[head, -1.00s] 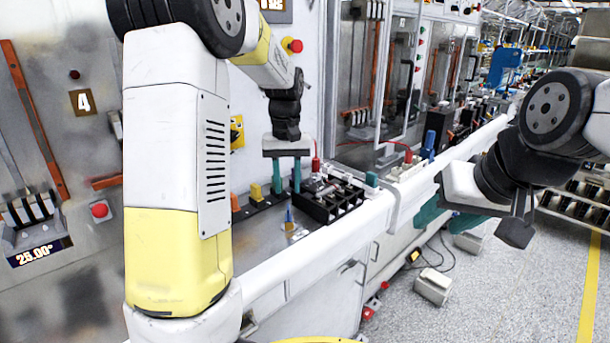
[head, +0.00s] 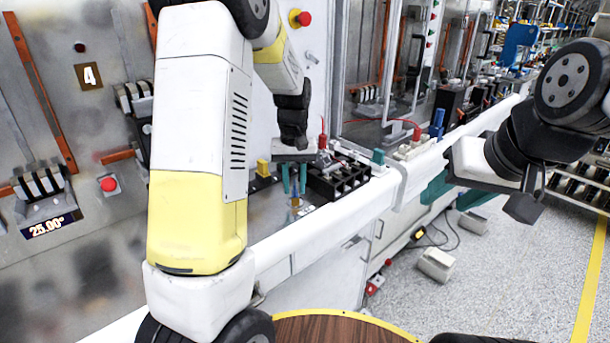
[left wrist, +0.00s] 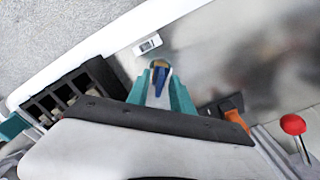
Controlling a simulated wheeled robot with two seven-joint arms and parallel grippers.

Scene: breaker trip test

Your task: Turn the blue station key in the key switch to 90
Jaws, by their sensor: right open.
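The blue key (left wrist: 159,80) stands in a round brass-coloured key switch (left wrist: 159,63) on the metal worktop in the left wrist view. In the head view the key switch (head: 295,203) shows small, just under my left gripper (head: 294,192). My left gripper's two teal fingers are apart and point down, one on each side of the key in the left wrist view (left wrist: 163,82). A gap shows between them; I cannot tell whether either finger touches the key. My right gripper (head: 446,200) is open and empty, out over the floor at the right.
A black compartmented tray (head: 338,180) stands just right of the key switch. A yellow block (head: 263,168) is behind left. A white rail (head: 325,220) runs along the worktop's front edge. A display (head: 50,226) at the left reads 25.00°. A red-knobbed lever (left wrist: 293,125) shows in the wrist view.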

